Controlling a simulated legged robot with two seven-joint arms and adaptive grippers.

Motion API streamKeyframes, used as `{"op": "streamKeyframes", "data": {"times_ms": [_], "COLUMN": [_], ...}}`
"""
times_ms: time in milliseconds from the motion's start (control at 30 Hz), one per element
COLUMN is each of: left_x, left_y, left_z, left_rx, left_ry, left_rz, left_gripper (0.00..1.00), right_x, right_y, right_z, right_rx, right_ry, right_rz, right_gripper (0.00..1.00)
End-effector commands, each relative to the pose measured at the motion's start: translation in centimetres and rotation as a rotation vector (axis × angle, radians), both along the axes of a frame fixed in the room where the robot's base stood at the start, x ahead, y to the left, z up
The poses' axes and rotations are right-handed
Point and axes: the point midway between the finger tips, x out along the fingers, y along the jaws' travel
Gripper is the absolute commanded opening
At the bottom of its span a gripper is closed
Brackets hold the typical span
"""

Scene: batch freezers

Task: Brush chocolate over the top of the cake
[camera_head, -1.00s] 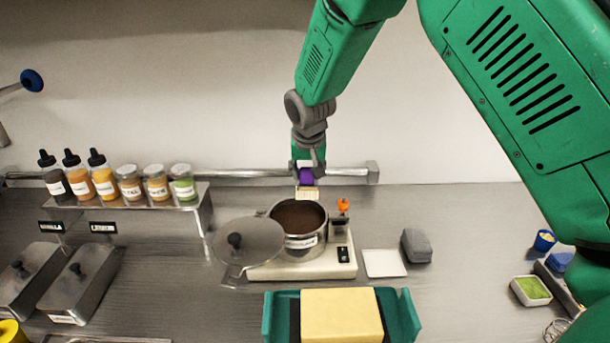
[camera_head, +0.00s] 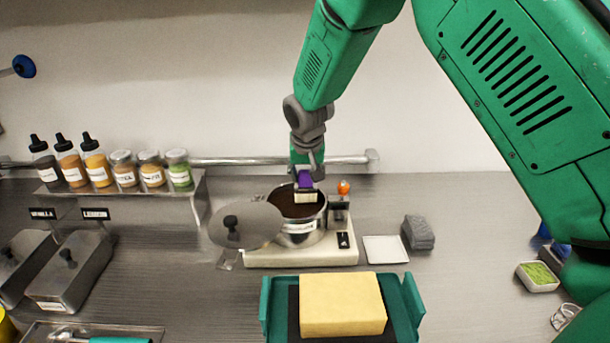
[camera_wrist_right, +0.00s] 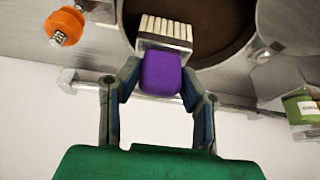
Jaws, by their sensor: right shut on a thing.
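The yellow block cake (camera_head: 341,305) sits on a dark mat in a green tray (camera_head: 410,300) at the front centre. A steel pot of brown chocolate (camera_head: 290,203) stands on a white warmer behind it. My right gripper (camera_head: 305,172) is shut on the purple handle of a brush (camera_head: 305,183). The brush's pale bristles point down over the pot. In the right wrist view the purple handle (camera_wrist_right: 161,73) is between the fingers and the bristles (camera_wrist_right: 165,28) show against the chocolate; whether they touch it I cannot tell. My left gripper is not in view.
A lid (camera_head: 243,224) leans beside the pot on the left. An orange knob (camera_head: 343,187) rises at the warmer's right. A white square plate (camera_head: 385,249) and grey block (camera_head: 418,233) lie right. A bottle shelf (camera_head: 120,186) stands left.

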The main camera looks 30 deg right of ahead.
Motion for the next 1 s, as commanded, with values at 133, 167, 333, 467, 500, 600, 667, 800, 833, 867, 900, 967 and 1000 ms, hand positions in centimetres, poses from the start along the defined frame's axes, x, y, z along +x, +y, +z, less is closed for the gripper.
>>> {"op": "streamKeyframes", "data": {"times_ms": [133, 167, 333, 467, 500, 600, 667, 800, 833, 867, 900, 967, 1000], "left_x": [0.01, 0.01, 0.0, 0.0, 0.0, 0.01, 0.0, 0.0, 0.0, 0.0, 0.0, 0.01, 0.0], "left_y": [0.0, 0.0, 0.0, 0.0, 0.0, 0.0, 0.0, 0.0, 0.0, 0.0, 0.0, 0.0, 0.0], "left_z": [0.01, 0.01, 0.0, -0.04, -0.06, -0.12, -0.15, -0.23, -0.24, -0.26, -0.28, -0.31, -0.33], "left_rx": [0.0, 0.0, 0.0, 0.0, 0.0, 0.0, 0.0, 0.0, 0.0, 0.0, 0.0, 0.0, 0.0], "left_ry": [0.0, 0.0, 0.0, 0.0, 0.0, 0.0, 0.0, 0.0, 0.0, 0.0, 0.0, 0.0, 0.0], "left_rz": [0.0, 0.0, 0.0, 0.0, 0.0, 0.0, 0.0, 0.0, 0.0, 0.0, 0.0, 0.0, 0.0], "left_gripper": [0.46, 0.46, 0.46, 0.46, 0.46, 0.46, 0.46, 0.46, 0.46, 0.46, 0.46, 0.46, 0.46], "right_x": [0.01, 0.02, 0.0, 0.01, 0.0, 0.01, 0.01, 0.01, 0.0, 0.0, 0.0, 0.0, 0.0], "right_y": [0.01, 0.0, 0.01, 0.01, 0.01, 0.01, 0.01, 0.01, 0.0, 0.0, 0.0, 0.01, 0.01], "right_z": [-0.01, -0.01, -0.02, -0.11, -0.15, -0.29, -0.37, -0.53, -0.57, -0.61, -0.65, -0.73, -0.77], "right_rx": [0.0, 0.0, 0.0, 0.0, 0.0, 0.0, 0.0, 0.0, 0.0, 0.0, 0.0, 0.0, 0.0], "right_ry": [0.0, 0.0, 0.0, 0.0, 0.0, 0.0, 0.0, 0.0, 0.0, 0.0, 0.0, 0.0, 0.0], "right_rz": [0.0, 0.0, 0.0, 0.0, 0.0, 0.0, 0.0, 0.0, 0.0, 0.0, 0.0, 0.0, 0.0], "right_gripper": [0.1, 0.1, 0.1, 0.1, 0.1, 0.1, 0.1, 0.1, 0.1, 0.1, 0.1, 0.1, 0.1]}}
